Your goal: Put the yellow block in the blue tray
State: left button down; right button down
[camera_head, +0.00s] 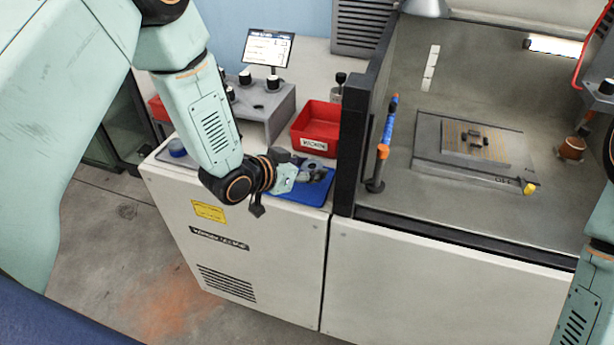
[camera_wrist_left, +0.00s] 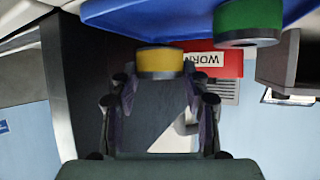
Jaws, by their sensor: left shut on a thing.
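The yellow block (camera_wrist_left: 160,62) shows in the left wrist view, between the two fingertips of my left gripper (camera_wrist_left: 160,76), which is shut on it. The blue tray (camera_wrist_left: 150,22) fills the top of that view, close to the block. In the head view, my left gripper (camera_head: 312,172) is over the blue tray (camera_head: 304,196) at the bench's front edge and hides part of it. I cannot make out the held block there, nor whether it touches the tray. Part of my right arm shows at the right edge, but its gripper does not.
A green block (camera_wrist_left: 248,20) is at the blue tray in the wrist view. A red bin (camera_head: 315,130) stands behind the tray. A grey holder (camera_head: 262,104) is to the left. A dark post (camera_head: 352,140) rises close to the tray's right side.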

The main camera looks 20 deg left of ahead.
pick_arm(q)
notch_tip(320, 180, down, 2)
jog(key=shift+d+f, duration=0.1)
jog(key=shift+w+f, duration=0.1)
jog(key=shift+f, duration=0.1)
jog(key=shift+f, duration=0.1)
jog(key=c, duration=1)
grip_release()
jog(key=shift+s, duration=0.2)
jog(key=shift+o, duration=0.3)
jog(key=shift+w+f, duration=0.1)
